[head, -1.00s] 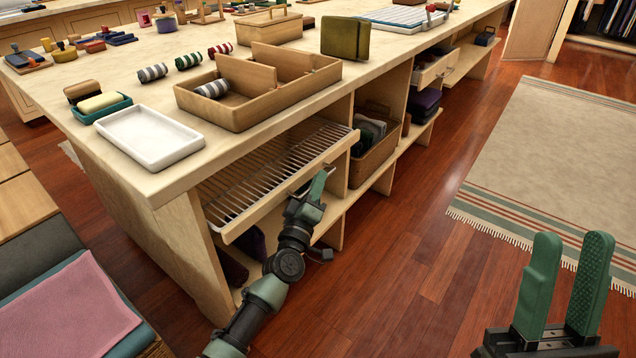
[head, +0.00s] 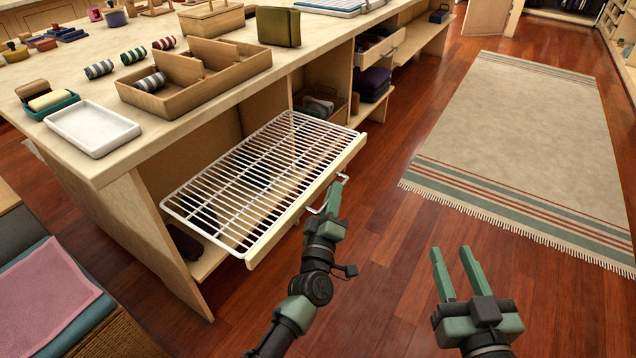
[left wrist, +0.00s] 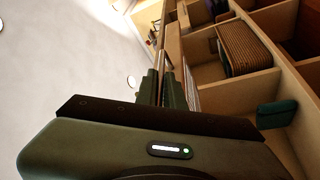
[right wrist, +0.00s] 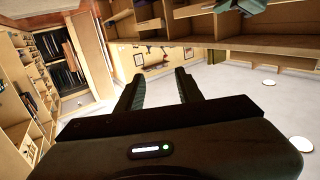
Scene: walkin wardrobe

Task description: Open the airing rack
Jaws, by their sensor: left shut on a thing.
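The airing rack (head: 270,175) is a white wire grid with a pale wooden front. It sticks well out of the island's open bay, below the countertop. A thin bar handle (head: 318,209) is on its front. My left gripper (head: 333,192) is at this front and shut on the handle; the fingers hide part of it. In the left wrist view the green fingers (left wrist: 165,88) stand close together, and what lies between them is hard to make out. My right gripper (head: 457,268) is open and empty above the floor, apart from the island.
The countertop (head: 60,150) carries a white tray (head: 92,128), a divided wooden box (head: 190,80) and rolled striped cloths. A bench with a pink towel (head: 45,302) stands at the lower left. A fringed rug (head: 530,130) lies right; the wood floor between is clear.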

